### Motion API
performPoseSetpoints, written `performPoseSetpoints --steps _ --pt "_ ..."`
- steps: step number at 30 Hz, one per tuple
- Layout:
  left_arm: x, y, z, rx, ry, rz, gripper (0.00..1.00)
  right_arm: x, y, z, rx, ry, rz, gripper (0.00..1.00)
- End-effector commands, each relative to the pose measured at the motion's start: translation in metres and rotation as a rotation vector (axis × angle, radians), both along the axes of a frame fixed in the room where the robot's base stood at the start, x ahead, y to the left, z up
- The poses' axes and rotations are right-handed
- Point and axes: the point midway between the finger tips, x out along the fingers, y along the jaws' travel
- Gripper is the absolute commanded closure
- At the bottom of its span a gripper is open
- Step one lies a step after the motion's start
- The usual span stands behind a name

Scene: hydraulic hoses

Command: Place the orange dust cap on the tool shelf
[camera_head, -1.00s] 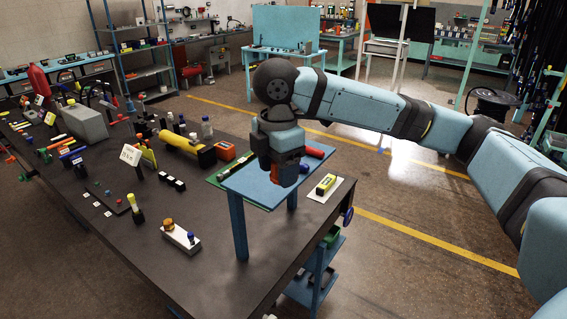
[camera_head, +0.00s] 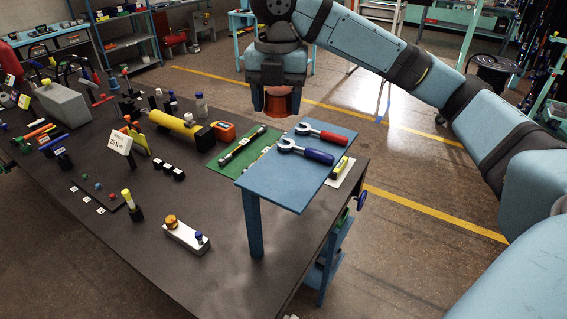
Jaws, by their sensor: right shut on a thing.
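The orange dust cap (camera_head: 282,103) is held in my right gripper (camera_head: 281,107), whose jaws are shut around it. The gripper points down and shows above the far edge of the tool shelf in the picture, apart from its surface. The tool shelf (camera_head: 262,188) is a blue raised board on legs at the table's right end. Two wrenches lie on it, one with a red handle (camera_head: 328,135) and one with a blue handle (camera_head: 318,156). My left gripper is not in view.
A green mat (camera_head: 229,163) with a dark bar-shaped tool (camera_head: 243,145) lies beside the shelf. The shelf's left part is bare.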

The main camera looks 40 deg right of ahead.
Motion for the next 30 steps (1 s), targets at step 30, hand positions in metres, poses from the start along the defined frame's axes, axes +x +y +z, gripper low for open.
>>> performPoseSetpoints --steps 30 --pt "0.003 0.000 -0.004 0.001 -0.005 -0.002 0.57 -0.001 0.000 -0.171 0.000 0.003 0.000 0.64"
